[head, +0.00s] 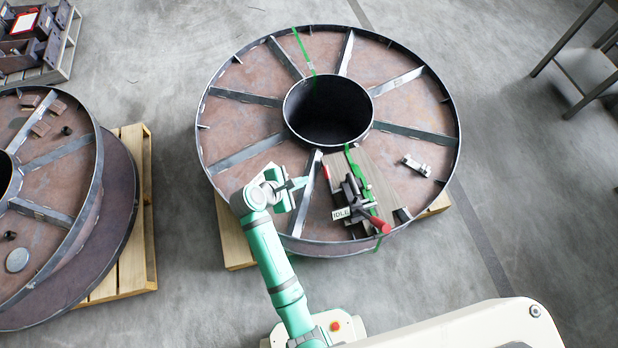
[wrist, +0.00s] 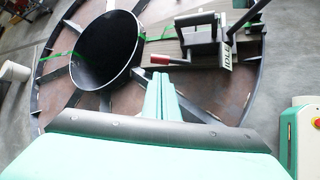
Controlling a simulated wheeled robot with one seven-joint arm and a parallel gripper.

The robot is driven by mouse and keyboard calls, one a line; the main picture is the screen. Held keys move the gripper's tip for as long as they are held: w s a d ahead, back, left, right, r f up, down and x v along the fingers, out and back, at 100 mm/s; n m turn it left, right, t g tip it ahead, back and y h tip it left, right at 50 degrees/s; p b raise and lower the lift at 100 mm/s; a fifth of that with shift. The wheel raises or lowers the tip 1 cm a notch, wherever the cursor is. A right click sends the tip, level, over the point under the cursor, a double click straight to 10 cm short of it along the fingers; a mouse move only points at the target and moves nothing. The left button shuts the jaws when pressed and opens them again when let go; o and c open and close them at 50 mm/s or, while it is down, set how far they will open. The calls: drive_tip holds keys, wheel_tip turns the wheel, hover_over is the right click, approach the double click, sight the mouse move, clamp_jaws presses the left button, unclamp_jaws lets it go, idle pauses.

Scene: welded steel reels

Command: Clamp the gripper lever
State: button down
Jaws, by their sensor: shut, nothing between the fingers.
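A dark steel toggle clamp (head: 352,196) stands on a board (head: 385,165) in the front right part of the large reel; it also shows in the wrist view (wrist: 205,42). Its thick red handle (head: 380,225) points to the lower right, toward the rim. A thinner red-tipped lever (head: 326,172) points toward the hub, and its tip shows in the wrist view (wrist: 160,59). A tag reading IDLE (head: 341,213) is beside the clamp. My gripper (head: 303,183) is shut and empty, left of the clamp and apart from it. The wrist view shows its fingers together (wrist: 158,82).
The reel's raised rim (head: 453,150), radial ribs (head: 335,190) and open hub (head: 328,110) surround the clamp. A small metal block (head: 416,165) lies right of it. Green straps (head: 360,175) cross the reel. Another reel (head: 60,220) stands left. Open floor lies right.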

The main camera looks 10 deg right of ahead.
sight(325, 174)
drive_tip(key=x, duration=1.3)
drive_tip(key=shift+s, duration=0.1)
drive_tip(key=shift+w+d+f+g, duration=0.15)
drive_tip(key=shift+w+f+g, duration=0.35)
drive_tip(key=shift+f, duration=0.05)
drive_tip(key=shift+f+n+g, duration=0.3)
drive_tip(key=shift+s+d, duration=0.1)
drive_tip(key=shift+d, duration=0.05)
drive_tip(key=shift+r, duration=0.75)
drive_tip(key=v, duration=1.4)
